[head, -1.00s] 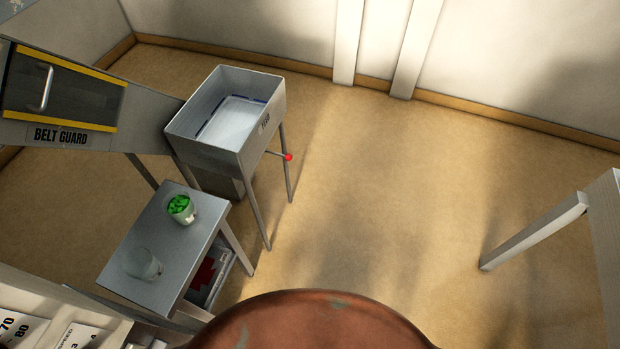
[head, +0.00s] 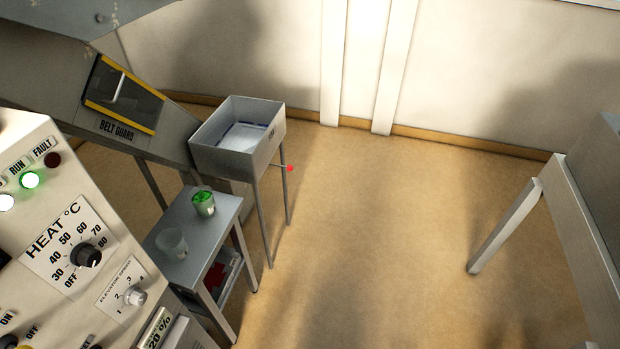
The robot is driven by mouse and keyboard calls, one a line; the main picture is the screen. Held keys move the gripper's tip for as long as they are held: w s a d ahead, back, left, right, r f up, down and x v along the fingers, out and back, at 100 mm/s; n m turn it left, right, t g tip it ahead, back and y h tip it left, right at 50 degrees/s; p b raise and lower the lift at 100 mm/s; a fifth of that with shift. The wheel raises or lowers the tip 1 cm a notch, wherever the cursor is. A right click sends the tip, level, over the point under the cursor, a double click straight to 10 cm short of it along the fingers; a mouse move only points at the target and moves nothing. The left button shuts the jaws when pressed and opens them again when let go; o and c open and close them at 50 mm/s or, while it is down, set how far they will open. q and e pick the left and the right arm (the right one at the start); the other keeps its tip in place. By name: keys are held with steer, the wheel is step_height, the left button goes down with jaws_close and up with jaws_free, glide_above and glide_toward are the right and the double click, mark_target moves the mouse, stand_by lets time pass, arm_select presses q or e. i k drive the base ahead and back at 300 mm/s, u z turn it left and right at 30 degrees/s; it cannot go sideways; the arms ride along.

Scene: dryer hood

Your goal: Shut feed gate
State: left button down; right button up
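A grey metal open-topped bin (head: 237,148) on thin legs stands left of centre in the head view, with a small label on its front that I cannot read clearly. A thin lever with a red knob (head: 290,169) sticks out to the right below the bin. A gate itself cannot be made out from here. Neither of my grippers is in view, and nothing touches the lever.
A small grey table (head: 214,235) holds a green-filled cup (head: 203,203) and a clear cup (head: 172,243). A control panel (head: 80,240) fills the lower left; a belt guard (head: 122,95) is above. The middle floor (head: 370,230) is clear. A pale frame (head: 510,222) stands right.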

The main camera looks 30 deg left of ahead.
mark_target(289, 168)
steer(key=z, duration=0.45)
steer(key=i, duration=0.6)
steer(key=z, duration=0.3)
